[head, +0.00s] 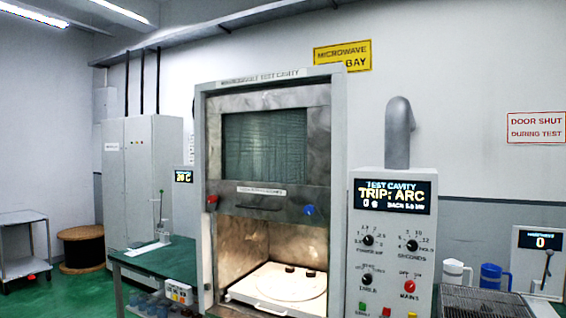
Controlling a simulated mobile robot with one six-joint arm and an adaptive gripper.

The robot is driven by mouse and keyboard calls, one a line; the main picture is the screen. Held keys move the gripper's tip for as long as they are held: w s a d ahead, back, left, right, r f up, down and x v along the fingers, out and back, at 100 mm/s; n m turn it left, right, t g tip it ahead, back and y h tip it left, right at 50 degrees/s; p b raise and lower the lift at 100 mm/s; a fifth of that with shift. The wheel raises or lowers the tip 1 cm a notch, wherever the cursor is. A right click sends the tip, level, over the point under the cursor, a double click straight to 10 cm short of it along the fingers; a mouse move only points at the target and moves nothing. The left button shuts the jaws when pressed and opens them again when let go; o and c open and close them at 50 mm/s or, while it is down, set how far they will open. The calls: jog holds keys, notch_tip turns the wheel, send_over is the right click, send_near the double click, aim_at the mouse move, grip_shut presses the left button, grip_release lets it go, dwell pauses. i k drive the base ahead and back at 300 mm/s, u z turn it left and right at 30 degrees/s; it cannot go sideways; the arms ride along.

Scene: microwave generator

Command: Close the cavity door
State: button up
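The cavity door (225,206) is a grey metal panel with a dark mesh window, set in the tall frame of the test cavity (339,180) in the head view. It stands raised, with its lower edge well above the cavity floor. A dark handle (260,207) runs across its lower part, below a white label strip. Under the door the lit cavity is open and shows a pale round plate (285,288) with two small dark pieces (299,270) on it. My gripper is not in view.
The control panel (394,240) right of the cavity reads "TRIP: ARC". A green bench (178,260) stands at the left. A white jug (453,272), a blue jug (490,277) and a metal grate (485,302) are at the right. Open green floor shows at far left.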

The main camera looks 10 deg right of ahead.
aim_at(277, 203)
jog(key=z, duration=0.35)
jog(key=i, duration=1.45)
jog(key=u, duration=1)
jog(key=k, duration=1.1)
jog(key=u, duration=0.05)
